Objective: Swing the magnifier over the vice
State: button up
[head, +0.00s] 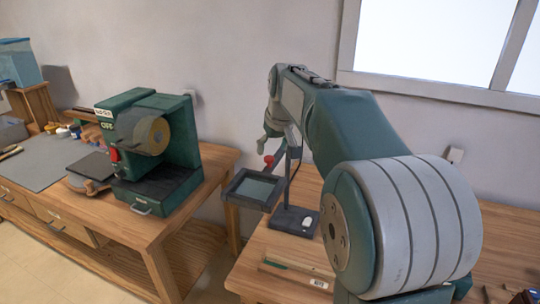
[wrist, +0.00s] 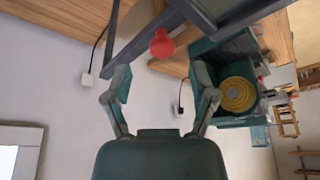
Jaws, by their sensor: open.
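The magnifier (head: 254,188) has a dark square frame with a pale lens and hangs over the gap at the left edge of the right bench. Its arm rises from a dark stand base (head: 294,221) on that bench. A red knob (head: 268,159) sits above the frame; it also shows in the wrist view (wrist: 161,43). My gripper (head: 265,142) is open, just above the knob in the head view. In the wrist view my gripper (wrist: 158,78) has its fingers apart, with the knob beyond and between them, apparently untouched. I cannot make out a vice; my arm hides part of the right bench.
A green machine with a round wheel (head: 149,140) stands on the left bench (head: 160,222). A gap separates the benches. A flat ruler-like strip (head: 290,265) lies on the right bench (head: 262,245). The wall and window (head: 430,40) are behind my arm.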

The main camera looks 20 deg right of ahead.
aim_at(270, 158)
jog(key=x, duration=0.3)
jog(key=shift+w+a+f, duration=0.1)
jog(key=shift+a+f, duration=0.05)
jog(key=shift+a, duration=0.15)
jog(key=shift+d+f, duration=0.15)
jog(key=shift+d, duration=0.1)
jog(key=shift+c, duration=0.4)
grip_shut()
